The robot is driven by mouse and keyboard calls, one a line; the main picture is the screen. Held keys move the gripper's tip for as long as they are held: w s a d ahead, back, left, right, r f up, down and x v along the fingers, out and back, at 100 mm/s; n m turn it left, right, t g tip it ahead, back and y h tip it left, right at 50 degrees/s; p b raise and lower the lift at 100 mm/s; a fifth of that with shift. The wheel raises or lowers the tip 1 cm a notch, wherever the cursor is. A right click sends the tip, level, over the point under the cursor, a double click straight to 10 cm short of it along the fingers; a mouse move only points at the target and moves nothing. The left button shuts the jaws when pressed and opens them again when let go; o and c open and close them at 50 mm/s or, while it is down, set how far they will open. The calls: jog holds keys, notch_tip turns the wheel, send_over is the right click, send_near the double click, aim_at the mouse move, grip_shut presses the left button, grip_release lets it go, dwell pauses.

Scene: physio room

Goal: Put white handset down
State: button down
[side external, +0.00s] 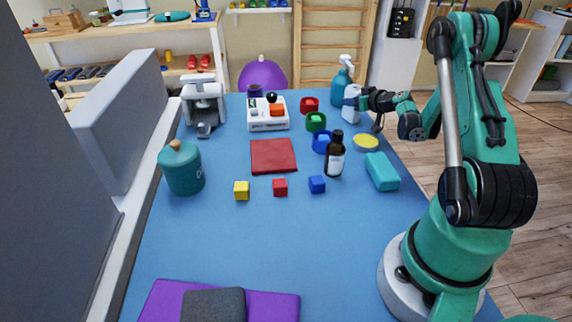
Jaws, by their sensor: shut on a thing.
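The white handset (351,104) is near the far right edge of the blue table, in front of the teal spray bottle. It looks roughly upright, with a dark patch near its top. My gripper (366,99) reaches in from the right and is shut on the handset. The fingertips are small and dark here, so the exact grasp is hard to see. I cannot tell whether the bottom of the handset touches the table.
Close by stand the spray bottle (342,82), green cup (316,122), blue cup (322,142), yellow-topped disc (366,142) and brown bottle (335,156). A red mat (273,156) lies mid-table. The blue table (250,245) is clear in front of several small cubes.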

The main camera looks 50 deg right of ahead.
jog(key=shift+f, duration=0.15)
jog(key=shift+c, duration=2.4)
grip_release()
jog(key=shift+r, duration=0.25)
jog(key=v, duration=0.7)
jog(key=shift+s, duration=0.2)
jog(key=shift+r, duration=0.1)
